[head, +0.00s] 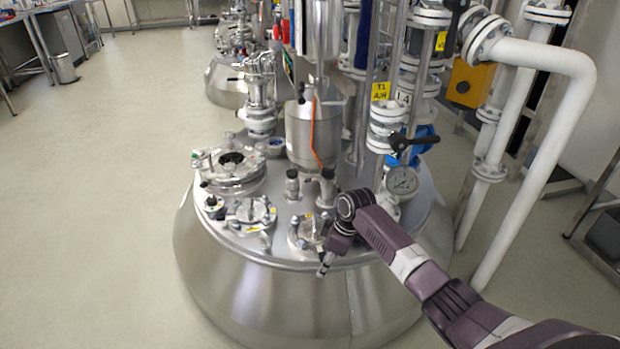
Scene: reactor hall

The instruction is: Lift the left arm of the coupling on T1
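The large steel vessel (270,300) fills the middle of the head view. A yellow tag reading T1 (380,91) hangs above its lid. Two short upright fittings with dark tops, a left one (292,186) and a right one (327,187), stand on the lid. I cannot tell for sure which is the coupling, and its arms are too small to make out. My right gripper (323,270) hangs at the front edge of the lid, pointing down, in front of the right fitting and apart from it. Its finger opening is too small to judge. My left gripper is not in view.
A clamped round port (250,214) and an open-looking manway (231,165) are on the lid's left. A pressure gauge (402,181) and a black-handled valve (411,141) stand right. White pipes (530,140) rise at the right. The floor (90,190) at left is clear.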

